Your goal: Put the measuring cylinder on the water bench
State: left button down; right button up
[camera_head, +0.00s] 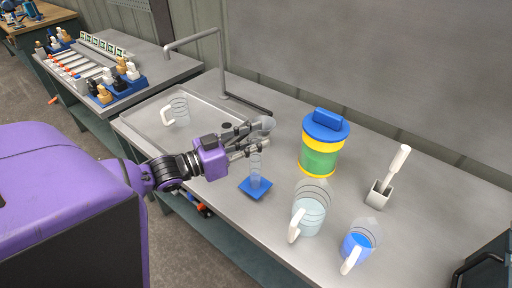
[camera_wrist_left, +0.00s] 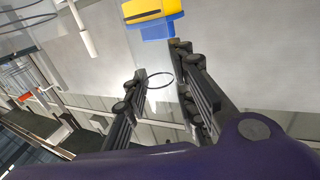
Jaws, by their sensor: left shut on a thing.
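The measuring cylinder (camera_head: 256,168) is clear and narrow, with a blue foot (camera_head: 255,188). It stands upright or nearly so over the grey bench top (camera_head: 225,205), near its front edge. I cannot tell whether the foot touches the bench. My left gripper (camera_head: 259,138) is shut on its upper part, with the clear rim showing at the fingers. In the left wrist view, the fingers (camera_wrist_left: 158,70) are on either side of the clear round rim (camera_wrist_left: 160,73). The fingers hide part of the cylinder. My right gripper is out of view.
A green tub (camera_head: 318,160) with a yellow rim and blue lid stands right of the cylinder. A shallow basin (camera_head: 150,128) with an empty jug (camera_head: 180,106) lies left, below a tap (camera_head: 195,40).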

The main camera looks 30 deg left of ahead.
aim_at(255, 163)
pick_arm(q)
jog(key=shift+f, duration=1.05)
jog(key=c, duration=1.5)
grip_release()
jog(key=shift+f, duration=0.1)
jog(key=shift+o, duration=0.2)
